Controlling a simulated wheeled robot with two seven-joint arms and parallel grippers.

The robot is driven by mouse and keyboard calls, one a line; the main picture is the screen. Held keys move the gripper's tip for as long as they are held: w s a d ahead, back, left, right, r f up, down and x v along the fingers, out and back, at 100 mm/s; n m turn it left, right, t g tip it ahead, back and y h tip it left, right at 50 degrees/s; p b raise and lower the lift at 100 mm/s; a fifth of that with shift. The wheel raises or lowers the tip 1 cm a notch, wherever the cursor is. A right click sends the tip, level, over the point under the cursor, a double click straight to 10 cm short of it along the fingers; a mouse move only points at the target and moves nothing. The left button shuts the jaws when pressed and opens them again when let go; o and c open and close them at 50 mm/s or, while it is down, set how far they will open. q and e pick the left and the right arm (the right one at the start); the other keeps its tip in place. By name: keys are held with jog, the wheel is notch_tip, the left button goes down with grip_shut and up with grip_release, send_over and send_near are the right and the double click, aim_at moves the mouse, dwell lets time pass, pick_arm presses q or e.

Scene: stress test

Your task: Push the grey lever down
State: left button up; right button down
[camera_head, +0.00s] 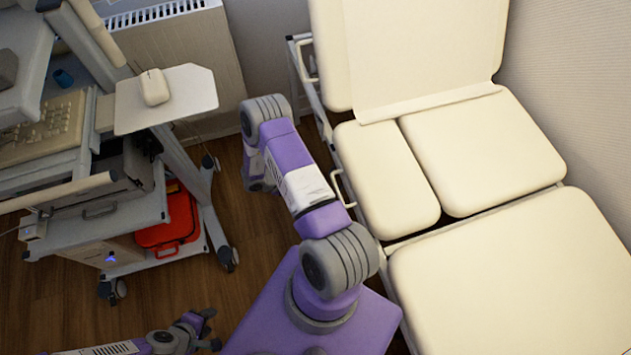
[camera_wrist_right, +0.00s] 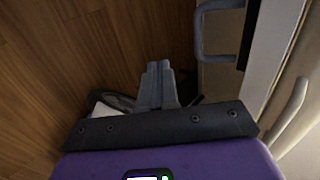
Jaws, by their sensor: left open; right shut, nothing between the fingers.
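In the right wrist view a grey U-shaped bar (camera_wrist_right: 203,42) juts from the side of the couch at the upper right. It may be the grey lever, but I cannot be sure. My right gripper (camera_wrist_right: 158,68) is shut and empty, to the left of this bar and apart from it. In the head view my right arm hides its own gripper. A pale looped handle (camera_head: 342,188) shows on the couch's left side, beside my right arm. My left gripper (camera_head: 212,329) is open and empty at the bottom, over the floor.
The cream padded couch (camera_head: 480,260) fills the right side. A trolley (camera_head: 190,205) with a keyboard (camera_head: 55,125), a mouse (camera_head: 154,87) and a red case (camera_head: 168,235) stands at left. A radiator (camera_head: 185,40) is behind. Wooden floor (camera_head: 60,305) lies bare at lower left.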

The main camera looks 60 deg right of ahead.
jog(key=shift+w+a+r, duration=0.35)
jog(key=shift+w+a, duration=0.25)
jog(key=shift+a, duration=0.1)
jog(key=shift+w+a+r, duration=0.35)
jog(key=shift+w+a, duration=0.25)
jog(key=shift+a, duration=0.1)
